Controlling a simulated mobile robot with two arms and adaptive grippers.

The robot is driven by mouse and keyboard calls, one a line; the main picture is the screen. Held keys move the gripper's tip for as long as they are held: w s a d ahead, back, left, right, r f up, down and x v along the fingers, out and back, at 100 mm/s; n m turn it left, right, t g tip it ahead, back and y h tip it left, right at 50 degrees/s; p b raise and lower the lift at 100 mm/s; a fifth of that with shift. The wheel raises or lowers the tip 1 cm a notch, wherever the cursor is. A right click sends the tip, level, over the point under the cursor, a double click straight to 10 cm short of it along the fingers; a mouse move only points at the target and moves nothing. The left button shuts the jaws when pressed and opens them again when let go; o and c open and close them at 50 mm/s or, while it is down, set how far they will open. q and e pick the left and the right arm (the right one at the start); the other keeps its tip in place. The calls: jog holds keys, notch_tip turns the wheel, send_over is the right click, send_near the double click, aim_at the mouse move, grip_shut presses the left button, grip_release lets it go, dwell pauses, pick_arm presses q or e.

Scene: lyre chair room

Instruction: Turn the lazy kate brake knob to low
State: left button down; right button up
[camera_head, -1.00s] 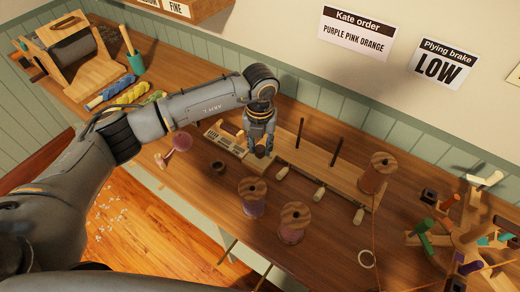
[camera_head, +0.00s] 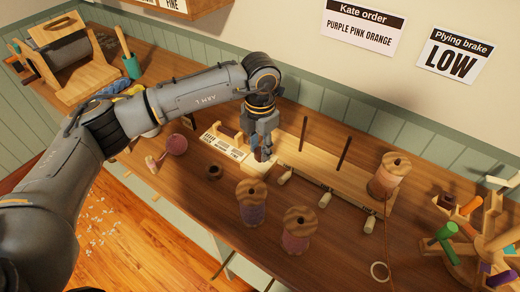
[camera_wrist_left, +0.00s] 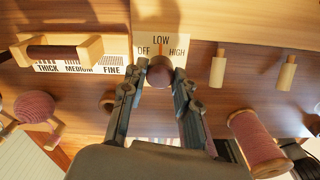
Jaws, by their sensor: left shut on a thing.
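The lazy kate (camera_head: 318,172) is a long pale wooden board with two bare dark upright pegs and a spool on its right end. Its round, dark red-brown brake knob (camera_wrist_left: 160,72) sits below a white dial plate (camera_wrist_left: 177,43) marked OFF, LOW and HIGH. A small brown mark shows between the knob and the word LOW. My left gripper (camera_wrist_left: 158,84) is shut on the knob, one finger on each side. In the head view, my left gripper (camera_head: 261,152) points down at the board's left end and largely hides the knob. My right gripper is not in view.
Two wooden-ended spools, purple (camera_head: 251,203) and pink (camera_head: 298,231), stand in front of the kate. A THICK, MEDIUM, FINE card (camera_wrist_left: 80,65) lies left of the dial. A wall sign (camera_head: 456,56) reads "Plying brake LOW". A winder with coloured pegs (camera_head: 465,240) stands at right.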

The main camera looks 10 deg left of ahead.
aim_at(260, 151)
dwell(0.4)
pick_arm(q)
jog(key=c, duration=1)
grip_release()
notch_tip(260, 151, up, 12)
